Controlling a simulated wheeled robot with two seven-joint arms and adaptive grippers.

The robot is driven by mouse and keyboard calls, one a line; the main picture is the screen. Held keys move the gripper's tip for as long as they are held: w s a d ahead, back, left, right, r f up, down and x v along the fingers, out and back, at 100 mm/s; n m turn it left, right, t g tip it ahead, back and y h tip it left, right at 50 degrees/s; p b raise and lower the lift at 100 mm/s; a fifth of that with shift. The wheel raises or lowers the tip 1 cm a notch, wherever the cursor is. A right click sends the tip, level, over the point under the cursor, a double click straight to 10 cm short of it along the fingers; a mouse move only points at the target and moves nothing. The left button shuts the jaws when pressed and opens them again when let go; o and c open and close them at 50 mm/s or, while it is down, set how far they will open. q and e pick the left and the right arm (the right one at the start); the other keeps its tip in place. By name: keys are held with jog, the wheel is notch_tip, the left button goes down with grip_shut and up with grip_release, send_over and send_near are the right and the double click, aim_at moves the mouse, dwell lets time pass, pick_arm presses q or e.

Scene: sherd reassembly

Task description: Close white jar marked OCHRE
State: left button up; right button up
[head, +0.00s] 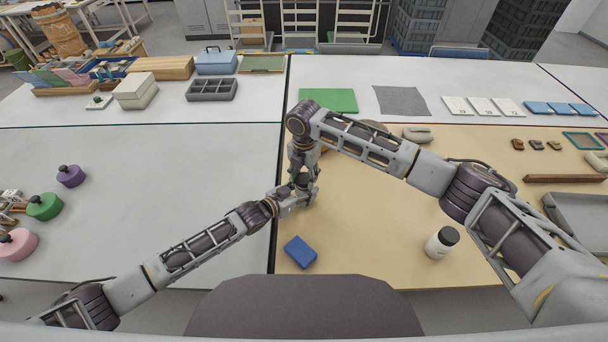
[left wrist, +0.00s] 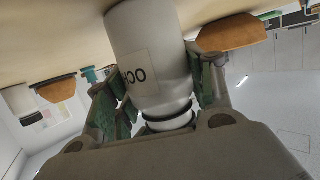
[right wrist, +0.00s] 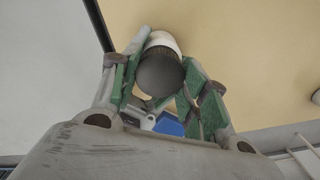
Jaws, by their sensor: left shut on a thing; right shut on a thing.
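The white jar (left wrist: 148,40) shows in the left wrist view with part of its label, letters "OC", in sight. My left gripper (left wrist: 150,88) is shut on the jar's body, with a green-padded finger on each side. A round dark lid (right wrist: 160,73) shows in the right wrist view, with the jar's white body (right wrist: 162,40) behind it. My right gripper (right wrist: 162,78) is shut on the lid. In the head view my left gripper (head: 300,195) and right gripper (head: 304,172) meet near the table seam, largely hiding the jar. I cannot tell how tightly the lid is seated.
A blue block (head: 300,252) lies close in front of the grippers. A second white jar with a black cap (head: 441,242) stands to the right. Purple (head: 70,176), green (head: 45,206) and pink (head: 18,244) knobbed things are at far left. The left table's middle is clear.

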jog(key=shift+f, duration=0.3)
jog(key=m, duration=0.5)
jog(key=shift+a, duration=0.1)
jog(key=m, duration=1.7)
jog(key=shift+m, duration=0.4)
jog(key=m, duration=1.4)
jog(key=shift+w+m, duration=0.1)
jog(key=shift+m, duration=0.3)
jog(key=m, duration=0.4)
jog(key=shift+m, duration=0.3)
